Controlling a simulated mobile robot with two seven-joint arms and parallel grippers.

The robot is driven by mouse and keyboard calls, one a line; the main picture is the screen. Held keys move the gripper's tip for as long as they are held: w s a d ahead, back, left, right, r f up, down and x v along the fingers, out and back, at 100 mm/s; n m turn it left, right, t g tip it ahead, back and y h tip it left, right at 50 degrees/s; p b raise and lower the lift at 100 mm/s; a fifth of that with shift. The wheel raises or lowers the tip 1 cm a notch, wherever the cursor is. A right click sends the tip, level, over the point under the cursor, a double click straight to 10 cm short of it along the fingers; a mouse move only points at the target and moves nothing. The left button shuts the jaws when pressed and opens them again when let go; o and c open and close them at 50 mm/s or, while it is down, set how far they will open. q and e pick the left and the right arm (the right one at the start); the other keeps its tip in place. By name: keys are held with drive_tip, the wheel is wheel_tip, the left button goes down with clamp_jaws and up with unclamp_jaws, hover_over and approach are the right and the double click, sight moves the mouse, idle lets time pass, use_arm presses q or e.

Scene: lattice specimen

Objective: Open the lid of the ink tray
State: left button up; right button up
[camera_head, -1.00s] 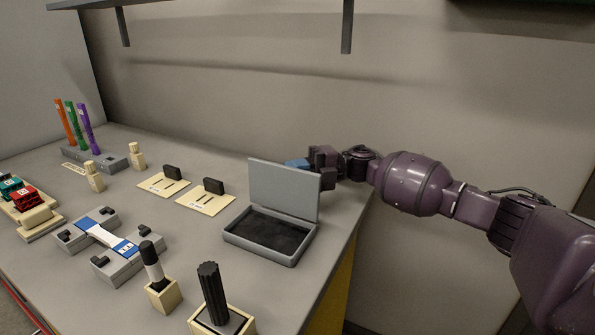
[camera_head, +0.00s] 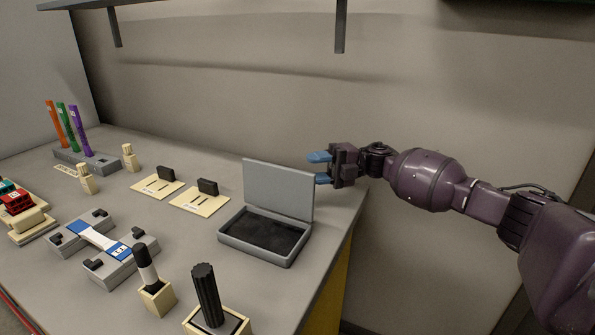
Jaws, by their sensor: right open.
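The ink tray (camera_head: 256,250) is a shallow grey box with a dark pad inside, near the table's right edge. Its grey lid (camera_head: 278,189) stands upright along the tray's back side, so the dark pad is uncovered. My right gripper (camera_head: 319,168) is just right of and behind the lid's upper right corner. Its blue fingers are spread and hold nothing. They point left and look apart from the lid. My left gripper is not in view.
Two cream plates with black blocks (camera_head: 200,203) lie left of the tray. A black ribbed handle (camera_head: 207,294) and a black-topped stamp (camera_head: 147,266) stand in front. A grey fixture with a blue-white strip (camera_head: 104,239) and a rack of coloured sticks (camera_head: 87,160) are further left.

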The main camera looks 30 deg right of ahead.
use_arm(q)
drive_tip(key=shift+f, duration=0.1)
use_arm(e)
drive_tip(key=shift+v, duration=2.2)
drive_tip(key=shift+s+f, duration=0.1)
